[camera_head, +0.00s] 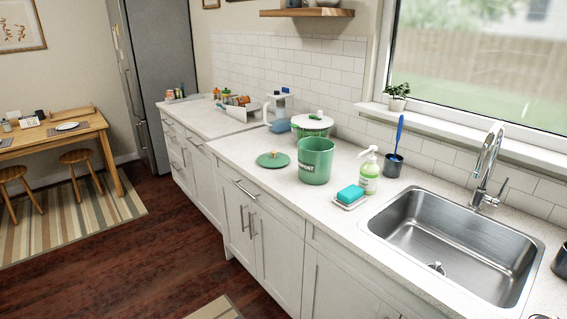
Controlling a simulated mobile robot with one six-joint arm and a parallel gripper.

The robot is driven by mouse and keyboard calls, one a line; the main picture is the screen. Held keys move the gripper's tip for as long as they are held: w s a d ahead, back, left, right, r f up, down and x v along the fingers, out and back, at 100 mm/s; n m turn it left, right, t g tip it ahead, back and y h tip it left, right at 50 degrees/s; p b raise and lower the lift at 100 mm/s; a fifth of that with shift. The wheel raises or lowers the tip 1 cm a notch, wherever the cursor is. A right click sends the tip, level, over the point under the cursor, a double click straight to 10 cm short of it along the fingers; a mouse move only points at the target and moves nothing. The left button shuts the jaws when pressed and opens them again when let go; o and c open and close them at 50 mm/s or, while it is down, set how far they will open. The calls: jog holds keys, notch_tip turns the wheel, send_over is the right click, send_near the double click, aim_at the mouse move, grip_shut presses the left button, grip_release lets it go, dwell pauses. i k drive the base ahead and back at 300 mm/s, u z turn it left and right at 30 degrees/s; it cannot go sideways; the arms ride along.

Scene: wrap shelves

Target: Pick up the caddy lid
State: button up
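The lid and the caddy stand a little apart. My gripper is not in view.
A bowl with a green-and-white top (312,124) stands behind the caddy. A soap bottle (368,171), a turquoise sponge (350,194) on a dish and a brush cup (393,165) stand right of it, before the sink (455,240). Counter (235,146) left of the lid is clear.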

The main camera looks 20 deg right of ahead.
aim_at(274, 158)
jog(key=k, duration=1.3)
jog(key=z, duration=0.25)
jog(key=i, duration=1.8)
jog(key=u, duration=0.95)
jog(key=i, duration=0.7)
jog(key=u, duration=0.45)
